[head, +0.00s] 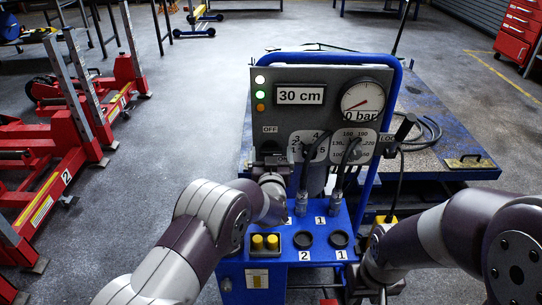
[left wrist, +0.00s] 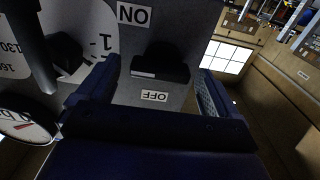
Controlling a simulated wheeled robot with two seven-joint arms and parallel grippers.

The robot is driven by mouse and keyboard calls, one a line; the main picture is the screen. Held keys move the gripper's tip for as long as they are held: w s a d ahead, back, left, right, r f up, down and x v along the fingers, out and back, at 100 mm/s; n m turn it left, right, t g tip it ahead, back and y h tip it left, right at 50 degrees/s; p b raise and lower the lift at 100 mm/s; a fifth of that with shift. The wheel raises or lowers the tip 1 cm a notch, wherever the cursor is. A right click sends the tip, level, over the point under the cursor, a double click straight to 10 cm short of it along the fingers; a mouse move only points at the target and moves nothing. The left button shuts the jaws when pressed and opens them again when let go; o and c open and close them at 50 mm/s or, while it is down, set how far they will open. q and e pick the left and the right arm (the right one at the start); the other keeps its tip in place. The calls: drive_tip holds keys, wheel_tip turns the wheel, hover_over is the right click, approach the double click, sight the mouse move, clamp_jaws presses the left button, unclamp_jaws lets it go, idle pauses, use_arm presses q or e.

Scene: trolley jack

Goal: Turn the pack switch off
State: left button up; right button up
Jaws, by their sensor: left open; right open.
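The pack switch, a black block on the grey panel, shows in the left wrist view (left wrist: 160,64) between an ON label (left wrist: 134,14) and an upside-down OFF label (left wrist: 154,96). A pale strip runs along its edge facing OFF. I cannot tell which way it is set. My left gripper (left wrist: 158,72) is open, its fingers on either side of the switch with a gap visible at each side. In the head view the OFF label (head: 270,129) is above the switch, while my left wrist and gripper largely cover the area below. My right arm is at right; its fingers do not show.
The panel carries a 30 cm display (head: 300,96), a dial gauge (head: 367,100) and two selectors with levers beside the switch. A blue tube frame (head: 390,75) edges it. Red jacks (head: 65,135) stand left.

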use_arm(q)
drive_tip(key=c, duration=1.1)
drive_tip(key=shift+o, duration=0.2)
drive_tip(key=shift+f+n+b, duration=0.2)
drive_tip(key=shift+n+b, duration=1.05)
drive_tip(key=shift+n, duration=0.25)
drive_tip(key=shift+a+n+b, duration=0.15)
drive_tip(key=shift+n+b, duration=3.45)
drive_tip(key=shift+n, duration=0.15)
drive_tip(key=shift+a+n+b, duration=0.15)
drive_tip(key=shift+n+b, duration=3.45)
drive_tip(key=shift+n, duration=0.15)
